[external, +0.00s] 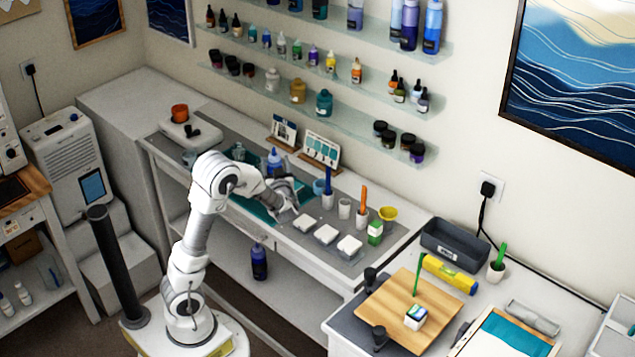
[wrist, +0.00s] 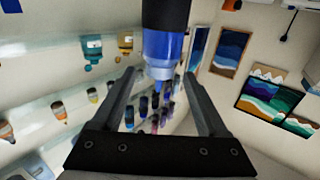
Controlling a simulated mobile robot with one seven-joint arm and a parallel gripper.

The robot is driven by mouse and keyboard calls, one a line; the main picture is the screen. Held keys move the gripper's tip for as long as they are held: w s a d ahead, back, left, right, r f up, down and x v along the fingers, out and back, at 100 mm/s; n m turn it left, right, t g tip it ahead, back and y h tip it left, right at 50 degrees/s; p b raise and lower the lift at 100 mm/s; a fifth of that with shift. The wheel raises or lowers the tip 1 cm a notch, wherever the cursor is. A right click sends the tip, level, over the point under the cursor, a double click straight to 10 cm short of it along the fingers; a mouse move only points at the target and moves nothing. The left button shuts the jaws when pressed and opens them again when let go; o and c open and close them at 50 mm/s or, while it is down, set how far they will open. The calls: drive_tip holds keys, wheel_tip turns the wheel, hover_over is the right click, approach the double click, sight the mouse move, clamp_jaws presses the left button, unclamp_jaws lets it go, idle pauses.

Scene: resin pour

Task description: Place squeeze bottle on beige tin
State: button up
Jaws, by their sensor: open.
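A blue squeeze bottle (external: 274,162) with a pointed tip stands at the back of the grey work surface, just behind my gripper (external: 290,194). In the wrist view a blue bottle (wrist: 165,50) with a dark end hangs upside down in the picture, tip downward, in line with the gap between my fingers (wrist: 160,80). It looks like the same bottle, but I cannot tell if it touches them. My gripper is open. I cannot pick out a beige tin for certain; a small pale cup (external: 344,208) stands right of my gripper.
Cups with a blue and an orange stick (external: 363,200), a green-and-white container (external: 375,231) and a yellow funnel (external: 388,213) stand to the right. Display cards (external: 320,149) stand behind; bottle-filled shelves (external: 330,120) hang above.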

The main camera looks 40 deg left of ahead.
drive_tip(key=v, duration=0.5)
